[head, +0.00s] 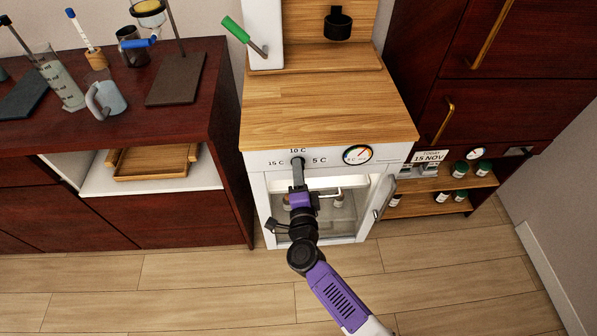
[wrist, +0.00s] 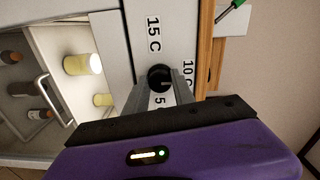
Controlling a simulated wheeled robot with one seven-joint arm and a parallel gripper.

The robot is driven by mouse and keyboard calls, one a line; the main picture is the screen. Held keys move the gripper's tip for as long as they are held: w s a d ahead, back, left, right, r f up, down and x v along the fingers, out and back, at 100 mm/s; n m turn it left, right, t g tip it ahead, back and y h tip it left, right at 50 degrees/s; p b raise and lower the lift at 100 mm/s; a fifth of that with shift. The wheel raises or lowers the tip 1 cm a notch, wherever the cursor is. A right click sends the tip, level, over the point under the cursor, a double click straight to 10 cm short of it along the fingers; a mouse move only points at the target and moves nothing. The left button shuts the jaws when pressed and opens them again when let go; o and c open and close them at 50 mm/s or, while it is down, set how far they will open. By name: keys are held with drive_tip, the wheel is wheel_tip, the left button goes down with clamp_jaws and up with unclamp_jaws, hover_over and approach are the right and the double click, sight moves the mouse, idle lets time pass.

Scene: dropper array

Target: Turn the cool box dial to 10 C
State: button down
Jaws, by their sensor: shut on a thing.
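The cool box (head: 258,185) is a white cabinet with a wooden top, with 15 C, 10 C and 5 C printed around its dial. The round black dial (wrist: 159,77) shows between my fingertips in the wrist view; in the head view my fingers mostly cover it. My gripper (head: 298,165) reaches the front panel and is shut on the dial, one finger on each side, also in the wrist view (wrist: 160,84). The 10 C label (wrist: 187,73) lies just beside one finger. I cannot tell clearly which mark the dial points to.
A round gauge (head: 357,154) is right of the dial. The cool box door (head: 385,197) stands open at the right, with bottles (wrist: 82,65) inside. A dark red bench (head: 215,90) with labware stands left, and a bottle shelf (head: 465,185) stands right.

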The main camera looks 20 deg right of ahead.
drive_tip(key=shift+f, duration=0.1)
drive_tip(key=c, duration=1.1)
unclamp_jaws()
drive_tip(key=shift+o, duration=0.2)
drive_tip(key=shift+s, duration=0.1)
drive_tip(key=v, duration=0.7)
drive_tip(key=shift+s, duration=0.3)
drive_tip(key=shift+a, duration=0.25)
